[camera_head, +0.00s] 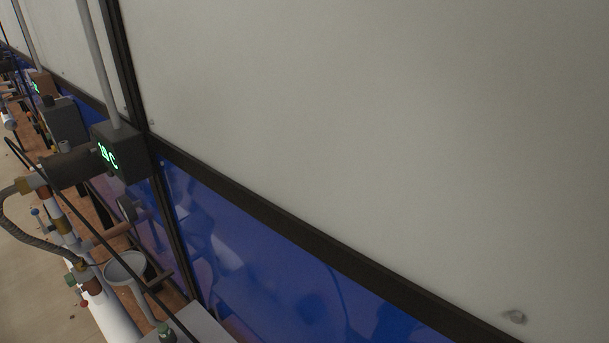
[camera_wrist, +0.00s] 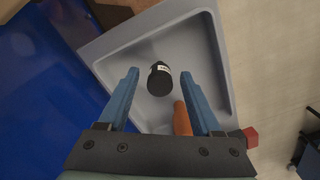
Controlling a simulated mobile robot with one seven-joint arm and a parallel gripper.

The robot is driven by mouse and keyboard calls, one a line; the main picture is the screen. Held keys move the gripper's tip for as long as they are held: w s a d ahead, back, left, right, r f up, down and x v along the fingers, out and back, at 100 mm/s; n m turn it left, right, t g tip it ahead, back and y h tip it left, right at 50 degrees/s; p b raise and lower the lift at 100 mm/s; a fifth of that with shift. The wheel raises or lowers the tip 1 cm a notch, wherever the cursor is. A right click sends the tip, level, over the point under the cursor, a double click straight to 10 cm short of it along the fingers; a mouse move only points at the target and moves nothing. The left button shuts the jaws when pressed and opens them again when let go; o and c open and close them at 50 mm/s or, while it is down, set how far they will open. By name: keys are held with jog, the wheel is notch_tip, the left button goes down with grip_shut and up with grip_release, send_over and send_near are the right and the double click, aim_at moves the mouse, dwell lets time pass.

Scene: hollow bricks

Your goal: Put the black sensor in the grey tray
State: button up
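The grey tray (camera_wrist: 105,62) fills the upper middle of the wrist view, seen from above and tilted in the picture. My gripper (camera_wrist: 160,73) is open over the tray, with one blue finger on each side of the sensor and a visible gap to both. The head view shows neither my gripper, the tray nor the sensor clearly.
An orange object (camera_wrist: 182,118) lies in the tray near the right finger. A small red block (camera_wrist: 250,137) is outside the tray at right. A blue panel (camera_wrist: 45,80) is at left. The head view shows a wall with a blue lower band (camera_head: 260,265) and pipework at left.

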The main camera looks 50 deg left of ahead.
jog(key=shift+r, duration=0.15)
notch_tip(320, 180, up, 12)
dwell(0.5)
dwell(0.5)
